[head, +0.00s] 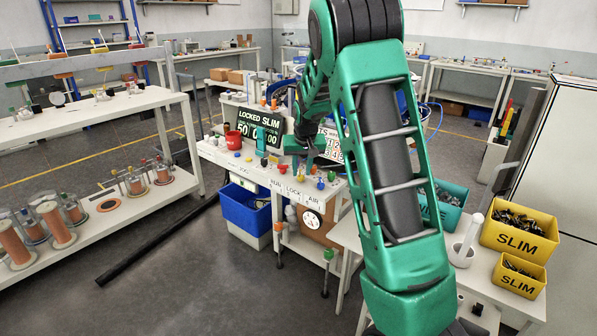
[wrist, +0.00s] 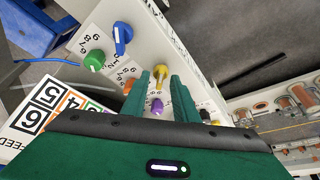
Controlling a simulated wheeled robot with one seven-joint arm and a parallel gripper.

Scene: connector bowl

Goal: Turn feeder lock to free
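My gripper (wrist: 163,85) is open in the wrist view, its two teal fingers apart. A yellow knob (wrist: 161,73) and a purple knob (wrist: 156,106) show in the gap between them; I cannot tell whether the fingers touch either. In the head view my gripper (head: 303,148) is small, over the white workbench (head: 235,158). The bench's front edge bears the words RUN, LOCK and AIR, with small coloured knobs above. The display (head: 262,125) reads LOCKED SLIM. Which knob is the feeder lock, and its pointer position, I cannot make out.
In the wrist view, a blue knob (wrist: 122,36) and a green knob (wrist: 95,60) stand near numbered marks.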

